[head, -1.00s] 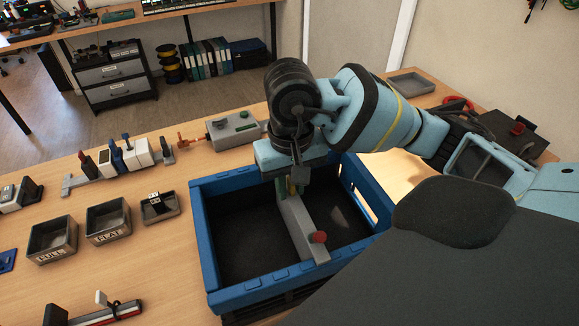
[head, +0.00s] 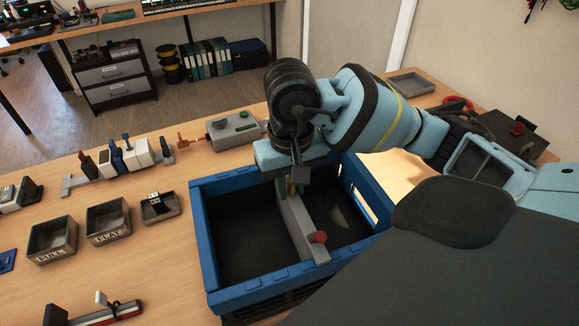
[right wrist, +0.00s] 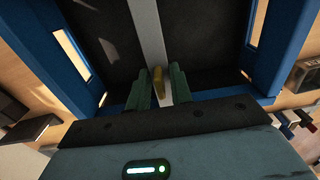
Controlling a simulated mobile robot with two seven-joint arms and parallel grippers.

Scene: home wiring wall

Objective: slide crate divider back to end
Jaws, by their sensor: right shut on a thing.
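A blue crate (head: 205,250) with a dark floor stands on the wooden table. My right gripper (head: 290,188) is over the divider's far part, inside the crate. In the right wrist view its green fingers (right wrist: 163,90) are shut on a yellow tab (right wrist: 158,85) on the divider (right wrist: 149,35). The crate's blue walls (right wrist: 285,45) show on both sides there. My left gripper is not in view.
Small trays marked FULL (head: 52,238) and FLAT (head: 108,222) stand left of the crate. A grey box with a green button (head: 233,130) is behind it. A grey tray (head: 411,84) lies at the back right.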

